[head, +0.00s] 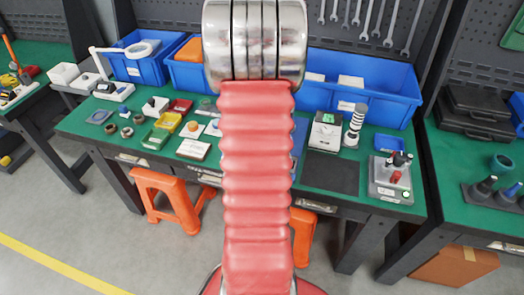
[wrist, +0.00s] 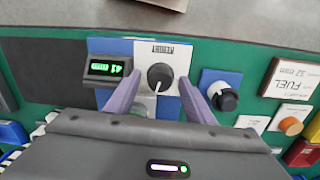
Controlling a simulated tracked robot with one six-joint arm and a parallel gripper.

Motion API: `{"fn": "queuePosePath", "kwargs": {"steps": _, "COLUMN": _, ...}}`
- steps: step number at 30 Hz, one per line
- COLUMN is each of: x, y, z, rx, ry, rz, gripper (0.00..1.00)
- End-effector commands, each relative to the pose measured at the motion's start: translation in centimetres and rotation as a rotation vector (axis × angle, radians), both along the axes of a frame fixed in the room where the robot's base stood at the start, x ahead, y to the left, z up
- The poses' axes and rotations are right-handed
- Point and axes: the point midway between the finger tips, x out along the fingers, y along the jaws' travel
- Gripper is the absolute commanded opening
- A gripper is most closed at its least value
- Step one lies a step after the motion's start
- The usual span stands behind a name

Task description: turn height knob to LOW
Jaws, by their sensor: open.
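The height knob (wrist: 160,76) is a round dark knob on a white plate (wrist: 178,54) in the wrist view. Its white pointer line points down in the picture, and a small label above it appears upside down. I cannot read a LOW mark. My gripper (wrist: 159,82) is open, its two purple fingers on the left and right of the knob, with gaps visible on both sides. Whether the fingers are at the knob's height is unclear. The knob and gripper do not show in the head view, where my red arm covers the middle.
A display (wrist: 107,67) with green digits stands left of the knob. A black-and-white knob (wrist: 223,97) on a blue plate and an orange knob (wrist: 291,126) are to the right. In the head view, blue bins (head: 382,95) line the back of the green table (head: 93,146).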

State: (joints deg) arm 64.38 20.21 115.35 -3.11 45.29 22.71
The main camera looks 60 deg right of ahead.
Motion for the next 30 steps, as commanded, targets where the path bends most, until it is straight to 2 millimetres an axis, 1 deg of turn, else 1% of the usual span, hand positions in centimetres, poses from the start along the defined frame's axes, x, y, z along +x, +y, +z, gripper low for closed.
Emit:
{"fn": "queuePosePath", "kwargs": {"steps": 2, "x": 0.00, "y": 0.00, "z": 0.02, "rx": 0.000, "ry": 0.000, "rz": 0.000, "gripper": 0.47}}
{"fn": "queuePosePath", "kwargs": {"steps": 19, "x": 0.08, "y": 0.06, "z": 0.04, "rx": 0.000, "ry": 0.000, "rz": 0.002, "gripper": 0.08}}
{"fn": "queuePosePath", "kwargs": {"steps": 25, "x": 0.09, "y": 0.06, "z": 0.04, "rx": 0.000, "ry": 0.000, "rz": 0.026, "gripper": 0.08}}
{"fn": "queuePosePath", "kwargs": {"steps": 30, "x": 0.09, "y": 0.07, "z": 0.04, "rx": 0.000, "ry": 0.000, "rz": 0.116, "gripper": 0.08}}
